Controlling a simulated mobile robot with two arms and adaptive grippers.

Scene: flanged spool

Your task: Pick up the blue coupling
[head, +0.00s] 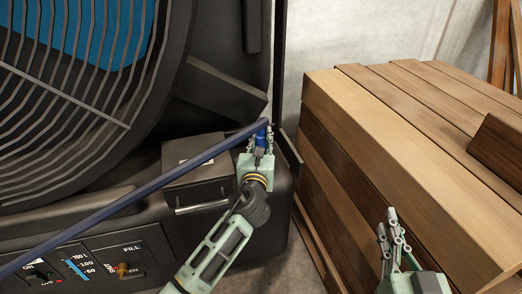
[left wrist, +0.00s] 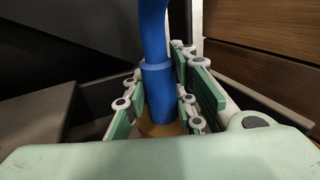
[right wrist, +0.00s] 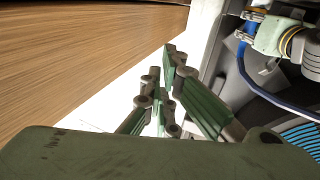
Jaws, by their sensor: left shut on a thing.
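The blue coupling (head: 262,137) stands upright at the right edge of the black machine. A dark blue hose (head: 140,192) runs from its top down to the left. My left gripper (head: 260,144) has its fingers on both sides of the coupling and is shut on it. In the left wrist view the coupling (left wrist: 158,90) is between the green finger pads, with a brass-coloured part (left wrist: 160,129) at its foot. My right gripper (head: 393,235) is open and empty in front of the wooden stack. The right wrist view shows the coupling (right wrist: 247,28) in my left gripper at top right.
The black machine (head: 205,105) with a round grille (head: 70,85) fills the left. Its front has a panel with knobs (head: 122,270) and a dark box (head: 195,172). A wooden stack (head: 390,110) fills the right. A narrow floor gap (head: 296,262) lies between them.

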